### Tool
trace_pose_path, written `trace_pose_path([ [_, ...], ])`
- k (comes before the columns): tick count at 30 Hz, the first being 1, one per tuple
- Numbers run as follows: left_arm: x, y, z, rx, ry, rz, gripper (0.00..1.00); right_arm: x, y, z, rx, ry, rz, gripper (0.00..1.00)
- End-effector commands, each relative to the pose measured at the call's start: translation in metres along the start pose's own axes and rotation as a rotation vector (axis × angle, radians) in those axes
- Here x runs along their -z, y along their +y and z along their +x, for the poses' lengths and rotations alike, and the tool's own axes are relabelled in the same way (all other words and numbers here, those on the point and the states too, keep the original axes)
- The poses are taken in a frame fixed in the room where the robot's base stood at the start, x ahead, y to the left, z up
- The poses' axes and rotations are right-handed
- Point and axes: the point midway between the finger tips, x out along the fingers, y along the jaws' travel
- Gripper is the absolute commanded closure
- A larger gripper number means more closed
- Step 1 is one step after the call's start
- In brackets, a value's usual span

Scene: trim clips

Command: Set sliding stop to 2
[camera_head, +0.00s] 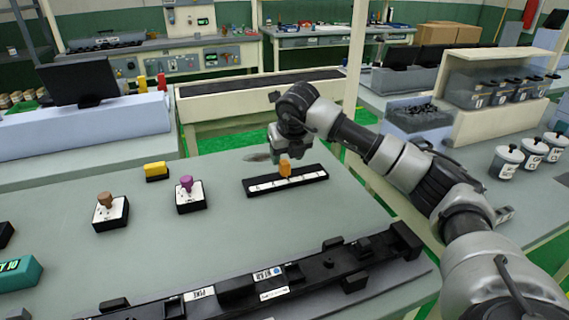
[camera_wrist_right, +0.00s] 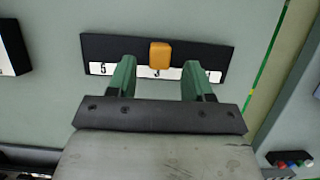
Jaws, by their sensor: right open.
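The sliding stop is a black bar (camera_head: 258,190) with a white number strip, lying on the grey-green table. Its orange slider (camera_head: 285,169) stands up from the bar around the middle. In the right wrist view the bar (camera_wrist_right: 105,47) shows a 5 at the left and a 3 near the middle; the right-hand number is partly hidden by a finger. The orange slider (camera_wrist_right: 160,55) is by the 3. My right gripper (camera_wrist_right: 158,66) is open, its green fingers apart on either side of the slider, with gaps on both sides. In the head view my right gripper (camera_head: 284,156) is at the slider.
Two small switch boxes, with a brown knob (camera_head: 105,199) and a purple knob (camera_head: 187,183), stand left of the bar. A yellow block (camera_head: 156,171) lies behind them. A long black fixture (camera_head: 330,268) runs along the front. The table between is clear.

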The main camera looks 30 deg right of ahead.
Motion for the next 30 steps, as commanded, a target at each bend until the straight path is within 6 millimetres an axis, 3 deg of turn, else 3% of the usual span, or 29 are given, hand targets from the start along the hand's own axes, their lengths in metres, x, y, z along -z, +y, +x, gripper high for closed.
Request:
trace_pose_path([
  [7, -0.001, 0.000, -0.001, 0.000, -0.002, 0.000, 1.00, 0.001, 0.000, 0.033, 0.001, 0.002, 0.001, 0.49],
  [18, -0.002, 0.000, -0.001, -0.001, -0.003, 0.000, 1.00, 0.000, 0.000, 0.039, 0.001, -0.001, -0.001, 0.49],
  [28, -0.002, 0.001, -0.001, -0.001, -0.004, 0.000, 1.00, 0.000, 0.000, 0.039, 0.001, 0.000, 0.000, 0.98],
  [30, -0.002, 0.001, -0.001, -0.001, -0.004, 0.000, 1.00, 0.000, 0.000, 0.039, 0.001, 0.000, 0.000, 1.00],
])
